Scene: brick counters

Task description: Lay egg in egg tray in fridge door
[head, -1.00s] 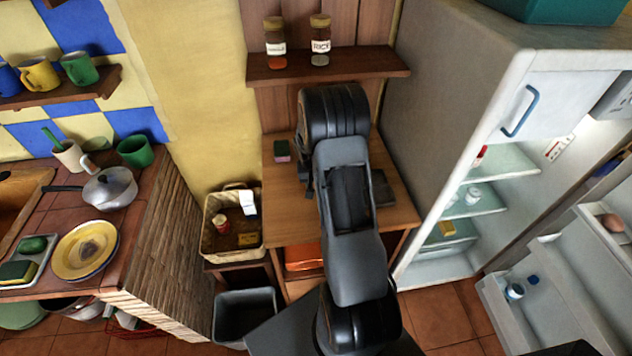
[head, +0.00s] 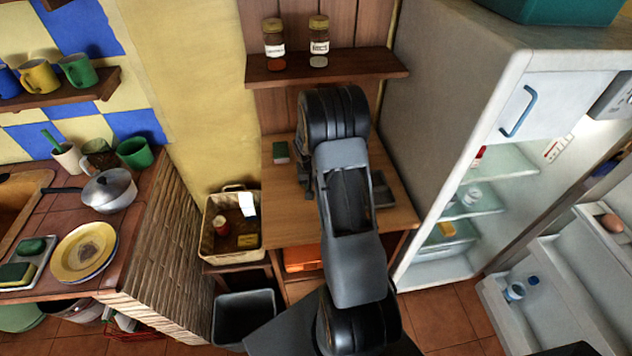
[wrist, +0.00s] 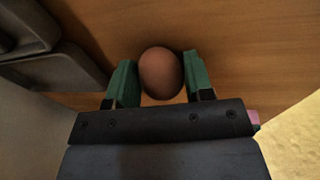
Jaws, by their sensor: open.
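In the wrist view a brown egg (wrist: 160,73) lies on the wooden table top between the two green-padded fingers of my gripper (wrist: 160,80). The fingers stand on either side of it; a slim gap shows on the right, and contact on the left is hard to tell. In the head view my own arm hides this egg and the gripper. The fridge (head: 440,120) stands open at the right. Its door (head: 560,290) has shelves, and a brown egg (head: 611,223) sits in the upper one, the egg tray (head: 592,214).
The wooden table (head: 275,215) carries a green sponge (head: 281,152) at its left and a dark flat object (head: 383,192) at its right. A shelf with two jars (head: 319,45) hangs above. A wicker basket (head: 232,250) stands left of the table.

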